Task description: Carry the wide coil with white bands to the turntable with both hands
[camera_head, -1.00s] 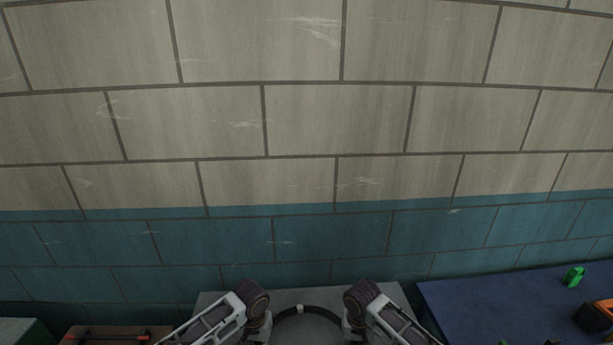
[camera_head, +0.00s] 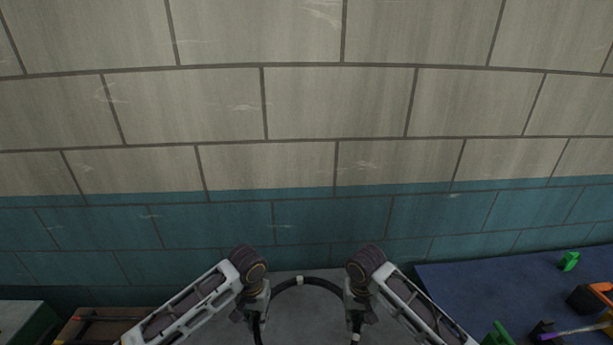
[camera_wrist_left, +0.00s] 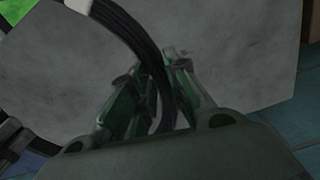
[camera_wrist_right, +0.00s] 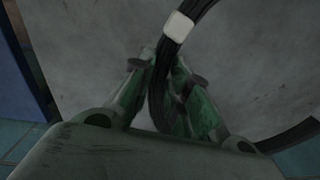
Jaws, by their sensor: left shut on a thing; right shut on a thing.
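The wide coil with white bands (camera_head: 321,284) is a black ring held between my two grippers, its far arc and a white band showing in the head view. My left gripper (camera_head: 257,318) is shut on the coil's left side; in the left wrist view the black strand (camera_wrist_left: 156,65) runs between the green fingers. My right gripper (camera_head: 354,312) is shut on its right side; in the right wrist view a white band (camera_wrist_right: 178,27) sits just beyond the fingertips. The coil's near part is cut off in the head view. I cannot make out the turntable.
A grey surface (camera_head: 305,325) lies below the coil. At right is a blue-topped table (camera_head: 470,290) with green pieces (camera_head: 569,261) and an orange-and-black object (camera_head: 590,298). At left is a brown surface (camera_head: 95,325) with a red-and-black tool. A tiled wall (camera_head: 330,220) stands behind.

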